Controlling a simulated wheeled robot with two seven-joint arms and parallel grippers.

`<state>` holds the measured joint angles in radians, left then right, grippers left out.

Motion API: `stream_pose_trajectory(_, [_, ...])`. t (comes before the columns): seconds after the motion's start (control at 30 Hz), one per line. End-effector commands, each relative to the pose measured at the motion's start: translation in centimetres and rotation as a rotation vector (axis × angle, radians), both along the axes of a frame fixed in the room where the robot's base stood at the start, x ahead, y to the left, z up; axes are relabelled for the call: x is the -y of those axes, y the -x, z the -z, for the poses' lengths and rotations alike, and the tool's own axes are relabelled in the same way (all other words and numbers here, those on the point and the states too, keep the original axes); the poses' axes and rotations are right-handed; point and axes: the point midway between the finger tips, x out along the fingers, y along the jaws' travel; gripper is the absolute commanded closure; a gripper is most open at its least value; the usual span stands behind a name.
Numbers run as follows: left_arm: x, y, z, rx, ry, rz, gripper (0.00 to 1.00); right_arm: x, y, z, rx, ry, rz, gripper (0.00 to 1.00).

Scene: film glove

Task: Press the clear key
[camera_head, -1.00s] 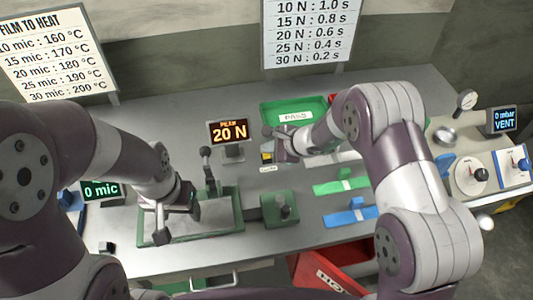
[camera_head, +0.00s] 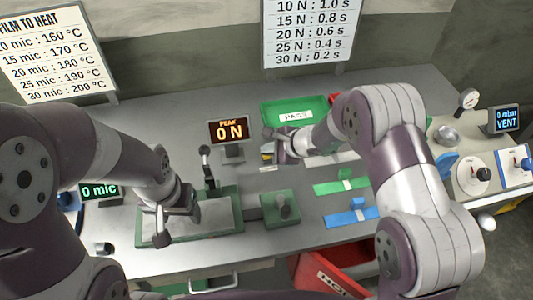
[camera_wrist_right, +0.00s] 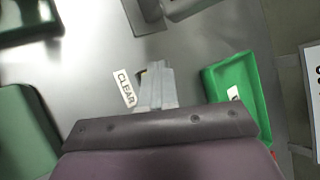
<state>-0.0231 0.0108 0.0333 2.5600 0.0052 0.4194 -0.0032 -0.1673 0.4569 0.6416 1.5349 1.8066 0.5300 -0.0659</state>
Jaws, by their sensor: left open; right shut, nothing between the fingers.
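The CLEAR label (camera_wrist_right: 125,88) lies flat on the bench in the right wrist view, just left of my right fingers. It also shows small in the head view (camera_head: 268,168). A yellowish bit of the key (camera_head: 266,155) shows beside my right gripper (camera_head: 278,145); the fingers hide most of it. My right gripper is shut and empty, its tips (camera_wrist_right: 155,78) right at the key; I cannot tell whether they touch it. My left gripper (camera_head: 162,222) is open over the green-framed plate (camera_head: 215,222).
A green PASS tray (camera_head: 272,113) stands behind the right gripper. A black-knobbed lever (camera_head: 206,165) and a green block (camera_head: 280,208) stand between the arms. Green (camera_head: 342,183) and blue (camera_head: 350,215) fixtures lie under the right arm. A red bin (camera_head: 335,270) is at the front.

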Motion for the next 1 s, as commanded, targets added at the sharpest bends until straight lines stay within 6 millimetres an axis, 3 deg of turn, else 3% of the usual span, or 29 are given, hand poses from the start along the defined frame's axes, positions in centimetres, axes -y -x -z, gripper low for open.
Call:
stream_pose_trajectory(0.4, [0.0, 0.0, 0.1, 0.0, 0.0, 0.0, 0.36, 0.0, 0.0, 0.1, -0.001, 0.001, 0.0, 1.0])
stream_pose_trajectory(0.77, [0.0, 0.0, -0.9, 0.0, 0.0, 0.0, 0.36, 0.0, 0.0, -1.6, -0.001, 0.001, 0.0, 1.0])
stream_pose_trajectory(1.0, [0.0, 0.0, -0.8, 0.0, 0.0, 0.0, 0.36, 0.0, 0.0, -1.6, -0.001, 0.0, -0.001, 1.0])
